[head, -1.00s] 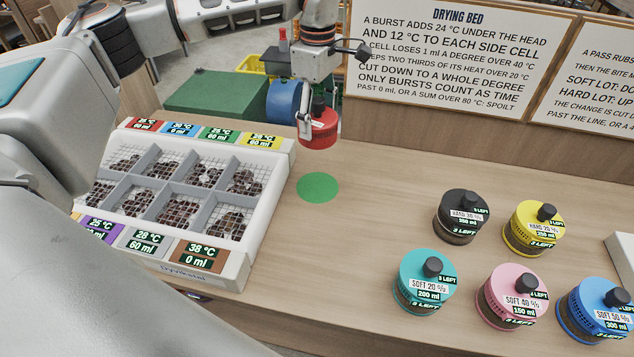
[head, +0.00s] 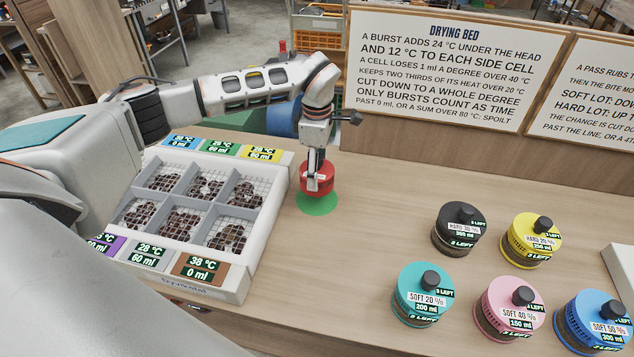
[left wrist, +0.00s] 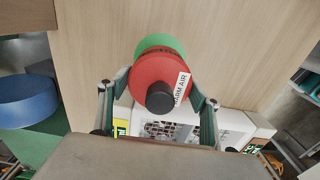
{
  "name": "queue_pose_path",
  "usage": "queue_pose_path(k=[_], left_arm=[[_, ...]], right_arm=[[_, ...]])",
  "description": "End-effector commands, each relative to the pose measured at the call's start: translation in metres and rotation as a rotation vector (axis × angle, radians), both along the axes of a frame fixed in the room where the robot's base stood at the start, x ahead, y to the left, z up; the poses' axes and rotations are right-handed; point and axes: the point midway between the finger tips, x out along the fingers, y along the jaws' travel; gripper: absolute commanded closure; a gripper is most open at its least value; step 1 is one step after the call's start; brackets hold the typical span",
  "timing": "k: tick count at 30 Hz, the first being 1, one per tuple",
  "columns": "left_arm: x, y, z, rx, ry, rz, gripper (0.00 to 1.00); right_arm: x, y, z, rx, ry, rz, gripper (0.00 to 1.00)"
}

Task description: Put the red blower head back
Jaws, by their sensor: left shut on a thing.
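The red blower head (head: 317,178) is over the green round mark (head: 318,206) on the table, right of the drying bed. My left gripper (head: 316,170) is shut on it from above. In the left wrist view the red blower head (left wrist: 160,82) with its dark knob and label sits between the two fingers, covering part of the green mark (left wrist: 158,42). I cannot tell whether its underside touches the table. My right gripper is not in view.
The drying bed (head: 222,281) with its gridded cells stands left of the mark, partly behind my arm. Black (head: 459,229), yellow (head: 530,241), teal (head: 421,295), pink (head: 509,309) and blue (head: 591,322) lidded jars stand to the right. A sign (head: 445,65) stands behind. The middle table is clear.

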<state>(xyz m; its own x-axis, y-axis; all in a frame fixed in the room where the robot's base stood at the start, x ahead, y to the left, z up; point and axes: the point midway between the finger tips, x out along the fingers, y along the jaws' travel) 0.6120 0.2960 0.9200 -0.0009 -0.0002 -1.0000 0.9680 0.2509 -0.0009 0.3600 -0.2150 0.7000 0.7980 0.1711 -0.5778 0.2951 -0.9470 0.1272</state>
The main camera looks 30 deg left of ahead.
Motion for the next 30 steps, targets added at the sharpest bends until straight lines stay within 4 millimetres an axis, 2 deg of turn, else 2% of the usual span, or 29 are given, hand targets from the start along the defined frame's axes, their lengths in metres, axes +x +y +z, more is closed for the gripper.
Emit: queue_pose_path(k=[3,10,16,28,29,30], left_arm=[[0.001,0.000,-0.012,-0.001,-0.002,0.000,0.75],[0.000,0.000,-0.027,-0.001,-0.001,0.000,0.75],[0.000,-0.001,-0.053,-0.002,-0.001,0.000,0.75],[0.001,0.000,-0.058,0.000,-0.003,-0.001,0.75],[0.001,0.000,-0.059,0.000,-0.002,-0.001,0.32],[0.001,0.000,-0.058,0.000,-0.002,-0.001,0.21]], right_arm=[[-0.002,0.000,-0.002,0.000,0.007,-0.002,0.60],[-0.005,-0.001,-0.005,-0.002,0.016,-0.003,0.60],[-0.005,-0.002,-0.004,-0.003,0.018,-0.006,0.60],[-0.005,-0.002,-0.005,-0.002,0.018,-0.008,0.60],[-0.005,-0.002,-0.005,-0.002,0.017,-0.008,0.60],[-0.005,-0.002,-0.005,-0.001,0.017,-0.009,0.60]])
